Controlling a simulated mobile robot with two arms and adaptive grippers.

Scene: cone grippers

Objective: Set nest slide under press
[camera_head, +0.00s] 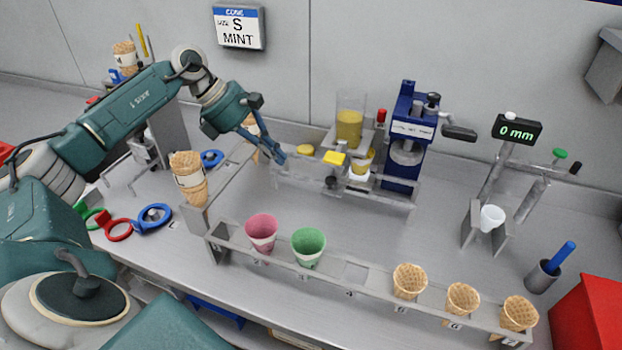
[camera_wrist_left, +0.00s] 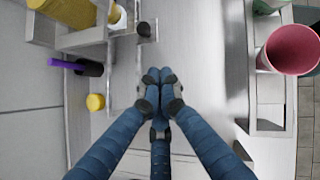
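The blue press (camera_head: 408,135) stands upright at the back centre, with a silver cylinder in its throat. A low metal rail (camera_head: 395,196) runs leftward from its base. A small carriage with a yellow cup (camera_head: 362,162) sits on the rail just left of the press; I take it for the nest slide. A black knob (camera_head: 331,183) is at the rail's front side and shows in the left wrist view (camera_wrist_left: 144,29). My left gripper (camera_head: 280,156) is at the rail's left end, left of the knob, apart from it. Its fingertips (camera_wrist_left: 160,85) are together and empty. My right gripper is out of view.
A front rack (camera_head: 347,277) holds a pink cone (camera_head: 262,230), a green cone (camera_head: 308,244) and several wafer cones. A yellow-filled clear container (camera_head: 349,126) stands behind the rail. A gauge reading "0 mm" (camera_head: 517,131) stands right. Bench between rack and rail is clear.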

